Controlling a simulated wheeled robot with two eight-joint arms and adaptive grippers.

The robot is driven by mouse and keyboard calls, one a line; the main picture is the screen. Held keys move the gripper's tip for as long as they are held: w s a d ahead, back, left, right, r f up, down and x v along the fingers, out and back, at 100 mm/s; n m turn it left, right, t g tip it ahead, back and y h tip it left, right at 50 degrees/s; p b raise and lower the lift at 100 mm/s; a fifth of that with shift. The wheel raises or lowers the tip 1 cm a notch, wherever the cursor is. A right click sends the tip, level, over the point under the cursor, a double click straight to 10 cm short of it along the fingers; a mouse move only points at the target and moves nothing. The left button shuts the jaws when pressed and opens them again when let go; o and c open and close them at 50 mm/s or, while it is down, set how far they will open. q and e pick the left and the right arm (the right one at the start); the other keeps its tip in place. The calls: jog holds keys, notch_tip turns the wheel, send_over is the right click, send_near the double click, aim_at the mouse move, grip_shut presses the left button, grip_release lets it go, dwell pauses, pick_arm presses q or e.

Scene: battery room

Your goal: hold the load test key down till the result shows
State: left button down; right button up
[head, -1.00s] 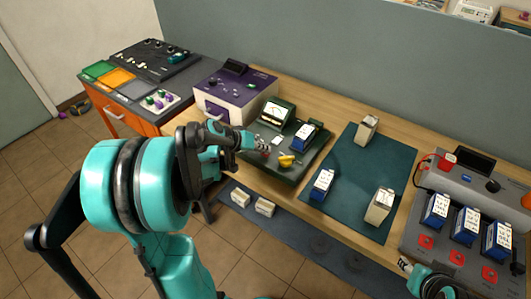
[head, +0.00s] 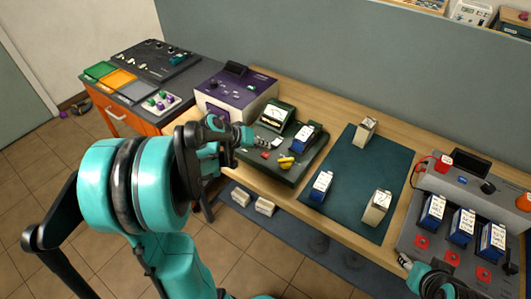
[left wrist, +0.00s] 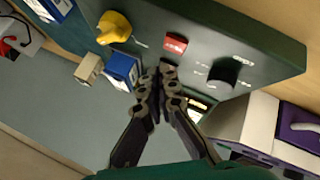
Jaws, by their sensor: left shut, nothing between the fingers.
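The dark green tester (head: 285,175) stands on the bench with a pale-faced meter (head: 275,116), a yellow knob (head: 286,162) and a small red key (head: 265,155). A blue battery (head: 303,138) sits on it. My left gripper (head: 266,143) is shut and empty over the tester, close to the red key. In the left wrist view the closed fingertips (left wrist: 160,72) point toward the red key (left wrist: 175,43), which shows uncovered beside them; no contact is visible. The meter reading is too small to tell. My right gripper (head: 404,261) is at the lower right, its fingers unclear.
A purple and white unit (head: 235,95) stands left of the tester. To the right, a teal mat (head: 350,210) carries a blue battery (head: 321,185) and pale batteries (head: 377,207). A grey rack (head: 425,240) with blue batteries stands at far right.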

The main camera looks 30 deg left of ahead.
aim_at(263, 155)
pick_arm(q)
jog(key=shift+r+p, duration=1.3)
jog(key=shift+r, duration=0.6)
jog(key=shift+f, duration=0.1)
jog(key=s+d+r+m+y, duration=0.1)
jog(key=s+d+m, duration=0.1)
jog(key=s+d, duration=0.6)
jog(key=s+d+r+m+g+y, duration=0.1)
jog(key=s+d+r+m+y, duration=0.1)
jog(key=s+d, duration=0.6)
jog(key=shift+s+y, duration=0.3)
jog(key=shift+s, duration=0.8)
